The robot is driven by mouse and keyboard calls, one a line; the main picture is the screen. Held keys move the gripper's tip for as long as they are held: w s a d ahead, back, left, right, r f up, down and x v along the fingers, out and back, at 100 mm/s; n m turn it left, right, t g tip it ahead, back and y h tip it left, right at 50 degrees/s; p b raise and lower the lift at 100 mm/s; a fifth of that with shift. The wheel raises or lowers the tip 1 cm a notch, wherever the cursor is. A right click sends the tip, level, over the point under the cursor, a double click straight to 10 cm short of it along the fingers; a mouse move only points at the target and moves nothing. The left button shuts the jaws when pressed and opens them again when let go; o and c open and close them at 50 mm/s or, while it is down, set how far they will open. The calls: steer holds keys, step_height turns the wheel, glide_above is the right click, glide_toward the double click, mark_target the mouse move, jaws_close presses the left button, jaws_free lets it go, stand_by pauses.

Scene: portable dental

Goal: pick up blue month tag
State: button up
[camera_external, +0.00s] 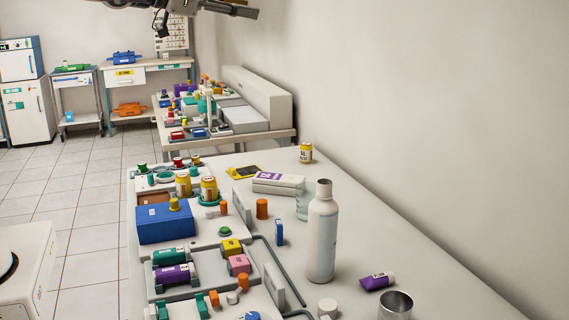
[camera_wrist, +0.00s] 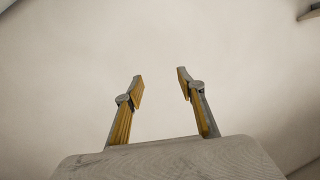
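A small blue upright tag (camera_external: 279,232), which looks like the blue month tag, stands on the long table right of the trays in the external view. A white bottle stands to its right and an orange cylinder to its upper left. My gripper (camera_wrist: 160,85) is open and empty in the wrist view, its two yellow-padded fingers apart before a bare pale surface. In the external view, part of my arm shows at the top edge, well above the table and away from the tag. The tag is not in the wrist view.
The tall white bottle (camera_external: 321,232), orange cylinder (camera_external: 262,208) and white-and-purple box (camera_external: 278,184) stand around the tag. A blue box (camera_external: 165,223) sits on the crowded trays at left. The wall bounds the right side.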

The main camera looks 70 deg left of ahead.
steer(key=w+f+m+t+h, duration=0.25)
steer(key=w+m+h, duration=0.6)
steer(key=w, duration=0.95)
step_height(320, 180, down, 26)
steer(key=s+r+m+g+h, duration=0.1)
steer(key=s+m+g+h, duration=0.1)
steer(key=m+g+h, duration=0.45)
steer(key=s+a+f+g, duration=0.1)
steer(key=s+f+g, duration=0.2)
steer(key=f, duration=0.3)
steer(key=s+a+f+g, duration=0.1)
steer(key=s+f+g, duration=0.2)
steer(key=s+f, duration=0.2)
steer(key=s+a+f+g+h, duration=0.1)
steer(key=s+f, duration=0.3)
steer(key=f, duration=0.4)
steer(key=shift+f+n+g, duration=0.1)
steer(key=shift+n+g, duration=0.2)
steer(key=shift+g, duration=0.6)
steer(key=shift+d, duration=0.1)
glide_toward(279, 233)
steer(key=shift+w+d+f, duration=0.2)
steer(key=shift+w+d, duration=0.25)
steer(key=shift+d, duration=0.15)
steer(key=shift+w+d+f, duration=0.2)
steer(key=shift+w+d, duration=0.25)
steer(key=shift+d, duration=0.15)
